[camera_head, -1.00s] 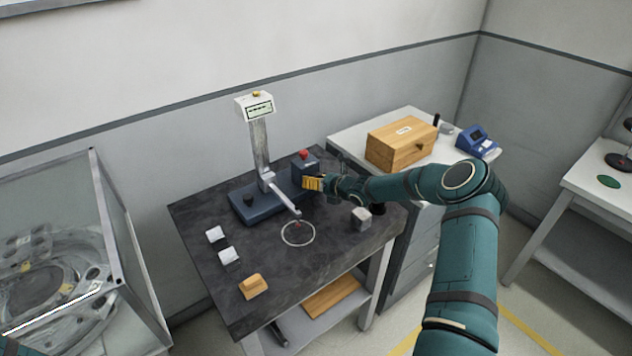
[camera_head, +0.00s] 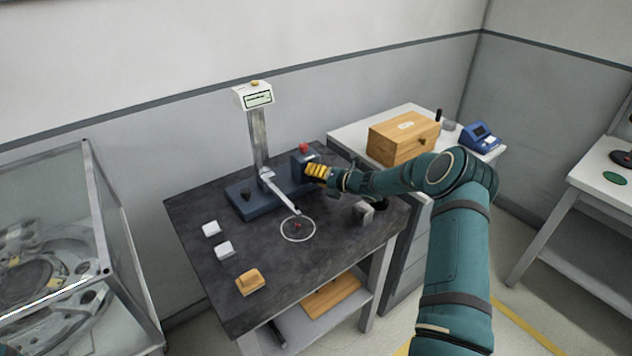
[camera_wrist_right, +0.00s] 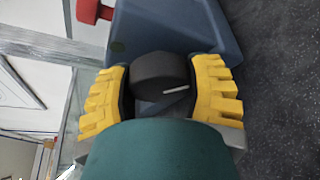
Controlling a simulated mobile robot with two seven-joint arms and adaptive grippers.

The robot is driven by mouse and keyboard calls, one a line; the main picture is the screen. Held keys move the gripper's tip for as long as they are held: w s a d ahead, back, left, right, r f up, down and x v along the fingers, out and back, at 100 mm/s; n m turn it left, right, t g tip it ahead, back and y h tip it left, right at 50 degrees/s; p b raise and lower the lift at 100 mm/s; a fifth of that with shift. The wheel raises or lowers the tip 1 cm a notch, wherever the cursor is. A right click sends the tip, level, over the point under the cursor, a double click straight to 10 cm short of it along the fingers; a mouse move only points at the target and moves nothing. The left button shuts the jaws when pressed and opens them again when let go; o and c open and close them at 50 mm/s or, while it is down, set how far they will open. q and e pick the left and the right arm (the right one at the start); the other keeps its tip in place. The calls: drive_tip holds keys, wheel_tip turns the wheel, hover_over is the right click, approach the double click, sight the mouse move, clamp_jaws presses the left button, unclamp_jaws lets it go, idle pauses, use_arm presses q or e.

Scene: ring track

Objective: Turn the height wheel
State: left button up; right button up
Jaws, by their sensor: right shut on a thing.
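The height gauge has a blue base (camera_head: 238,206), an upright metal column (camera_head: 259,140) with a display head (camera_head: 257,98), and an arm (camera_head: 281,194) reaching toward a white ring mark on the dark table. My right gripper (camera_head: 318,172) is at the blue housing on the gauge's right. In the right wrist view, the dark round height wheel (camera_wrist_right: 163,74) with a white index line sits between the yellow fingers of my right gripper (camera_wrist_right: 161,92), which are shut on it. In the head view the gripper hides the wheel. My left gripper is out of view.
A red knob (camera_head: 304,148) tops the blue housing. Two white blocks (camera_head: 211,229), a wooden block (camera_head: 250,283) and a grey block (camera_head: 363,211) are on the table (camera_head: 240,310). A wooden box (camera_head: 400,140) and a blue device (camera_head: 480,135) stand on the side cabinet.

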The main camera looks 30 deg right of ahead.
drive_tip(key=shift+f+m+t+y+b, duration=0.1)
drive_tip(key=shift+m+t+y+b, duration=0.3)
drive_tip(key=shift+m+b, duration=0.7)
drive_tip(key=o, duration=1.2)
drive_tip(key=shift+v, duration=3.85)
drive_tip(key=shift+w, duration=0.1)
